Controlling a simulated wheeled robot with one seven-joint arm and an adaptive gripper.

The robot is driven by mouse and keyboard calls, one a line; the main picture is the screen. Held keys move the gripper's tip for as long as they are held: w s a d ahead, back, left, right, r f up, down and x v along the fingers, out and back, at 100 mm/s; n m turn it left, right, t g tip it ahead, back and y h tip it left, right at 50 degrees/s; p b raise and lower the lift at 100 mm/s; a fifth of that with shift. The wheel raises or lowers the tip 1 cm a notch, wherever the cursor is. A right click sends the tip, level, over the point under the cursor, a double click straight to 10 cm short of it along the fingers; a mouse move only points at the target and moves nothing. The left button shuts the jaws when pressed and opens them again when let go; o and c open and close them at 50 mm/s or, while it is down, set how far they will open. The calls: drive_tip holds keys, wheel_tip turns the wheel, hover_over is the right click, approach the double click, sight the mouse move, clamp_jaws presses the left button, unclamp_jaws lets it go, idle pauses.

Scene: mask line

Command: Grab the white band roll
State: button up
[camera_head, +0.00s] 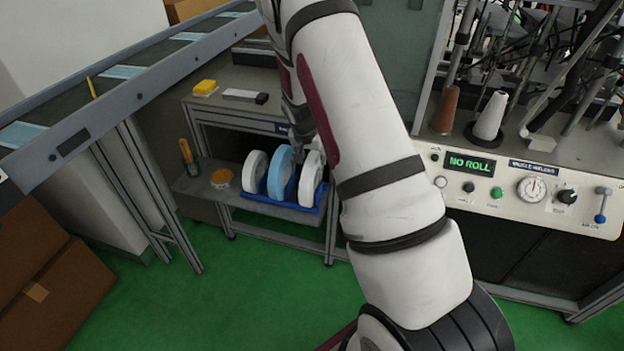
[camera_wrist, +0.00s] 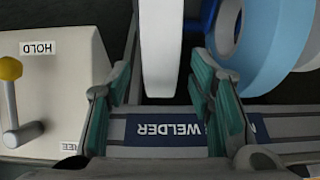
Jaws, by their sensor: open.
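A white band roll (camera_head: 311,180) stands upright at the right end of a blue rack (camera_head: 272,207) on the lower shelf. A blue roll (camera_head: 280,172) stands beside it, and another white roll (camera_head: 254,172) stands at the left end. My gripper (camera_head: 300,138) is at the right white roll's upper part, partly hidden by my arm. In the wrist view my gripper (camera_wrist: 158,82) is open, with the edge of a white roll (camera_wrist: 161,45) between its two green-padded fingers. A gap shows on both sides of the roll. The blue roll (camera_wrist: 272,40) is right of the right finger.
A labelled bench edge (camera_wrist: 165,129) lies close to the fingers. A panel with a yellow-knobbed lever (camera_wrist: 12,90) is at the wrist view's left. A round orange-rimmed tub (camera_head: 221,179) sits left of the rack. A conveyor (camera_head: 120,85) runs at left; a machine (camera_head: 530,185) stands at right.

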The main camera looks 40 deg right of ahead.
drive_tip(key=shift+x, duration=1)
clamp_jaws()
drive_tip(key=shift+r, duration=0.1)
